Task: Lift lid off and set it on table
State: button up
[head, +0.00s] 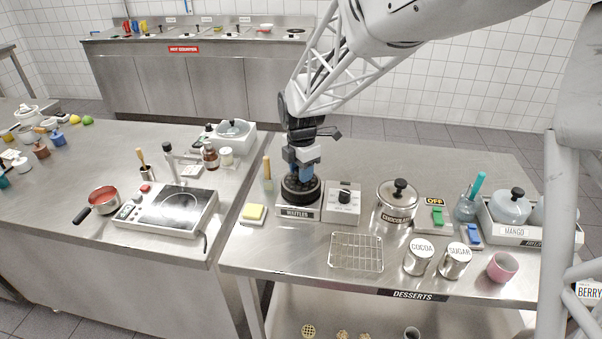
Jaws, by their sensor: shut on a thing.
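My gripper (304,177) points down with its blue fingers shut at the top of a black round waffle-maker lid (301,193). The grip point itself is partly hidden by the fingers. The lid is at the waffle maker's base (299,212), labelled "WAFFLES", on the steel desserts table (305,262). I cannot tell whether the lid is touching the base or slightly raised. A steel chocolate pot (396,212) to the right has its own lid with a black knob (400,185).
A control box with a black dial (344,204) stands right beside the waffle maker. A yellow sponge (253,212) lies left. The table's front left is bare.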

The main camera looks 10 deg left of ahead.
notch_tip(320, 180, up, 3)
jog(key=shift+f, duration=0.1)
jog(key=shift+s+d+r, duration=0.1)
jog(key=shift+s+r, duration=0.1)
jog(key=shift+s, duration=0.05)
jog(key=s+d, duration=0.3)
jog(key=s, duration=0.4)
jog(key=s+d+r, duration=0.1)
jog(key=s+d, duration=0.2)
jog(key=s, duration=0.4)
jog(key=shift+d+r, duration=0.2)
jog(key=shift+d, duration=0.05)
jog(key=shift+s, duration=0.1)
jog(key=s+d+f+n, duration=0.1)
jog(key=s+f+n, duration=0.1)
jog(key=s, duration=0.5)
jog(key=s+f+n, duration=0.2)
jog(key=s, duration=0.5)
jog(key=shift+s+d+f+n, duration=0.25)
jog(key=shift+d+f+n, duration=0.05)
jog(key=shift+d+f, duration=0.1)
jog(key=shift+w+a, duration=0.1)
jog(key=w+a+f, duration=0.1)
jog(key=w+a, duration=0.7)
jog(key=w, duration=0.5)
jog(key=shift+w+a+f, duration=0.15)
jog(key=shift+w+f, duration=0.05)
jog(key=shift+w, duration=0.1)
jog(key=shift+f, duration=0.15)
